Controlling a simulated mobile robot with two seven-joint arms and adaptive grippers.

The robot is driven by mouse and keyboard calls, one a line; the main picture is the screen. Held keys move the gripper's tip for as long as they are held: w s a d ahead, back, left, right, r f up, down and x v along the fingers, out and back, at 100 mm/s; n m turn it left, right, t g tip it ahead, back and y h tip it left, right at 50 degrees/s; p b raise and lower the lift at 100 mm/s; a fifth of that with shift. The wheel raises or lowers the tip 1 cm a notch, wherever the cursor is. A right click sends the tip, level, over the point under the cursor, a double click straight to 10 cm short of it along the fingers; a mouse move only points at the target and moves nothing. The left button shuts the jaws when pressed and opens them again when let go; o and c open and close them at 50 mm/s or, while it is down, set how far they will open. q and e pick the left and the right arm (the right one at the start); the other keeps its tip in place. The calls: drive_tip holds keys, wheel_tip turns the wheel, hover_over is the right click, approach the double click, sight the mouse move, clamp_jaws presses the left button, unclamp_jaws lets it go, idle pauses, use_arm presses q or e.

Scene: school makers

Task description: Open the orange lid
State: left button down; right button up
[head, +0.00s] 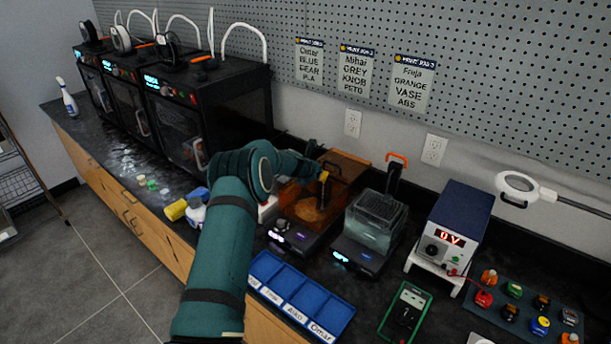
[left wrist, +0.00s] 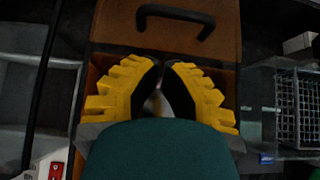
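The orange-brown lid (head: 347,166) is on a dark machine (head: 300,236) at the back of the counter, left of a second machine. In the left wrist view the lid (left wrist: 222,42) is a flat panel with a black bar handle (left wrist: 175,12). My left gripper (head: 324,177) reaches over the machine from the left. In the wrist view its yellow fingers (left wrist: 162,66) are brought together, their tips almost meeting, short of the handle and with nothing visible between them. The fingers and arm hide part of the lid, so its exact angle is unclear. My right gripper is not in view.
A second machine (head: 366,233) with a clear cover and basket stands close on the right, beside a power supply (head: 449,228). A blue sorting tray (head: 295,297) lies in front. Black printers (head: 220,100) stand to the left. The pegboard wall (head: 480,70) is behind.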

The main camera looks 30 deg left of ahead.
use_arm(q)
drive_tip(key=v, duration=1)
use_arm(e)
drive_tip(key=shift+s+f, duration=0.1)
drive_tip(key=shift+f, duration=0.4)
use_arm(q)
drive_tip(key=shift+s+r, duration=0.1)
drive_tip(key=shift+s, duration=0.05)
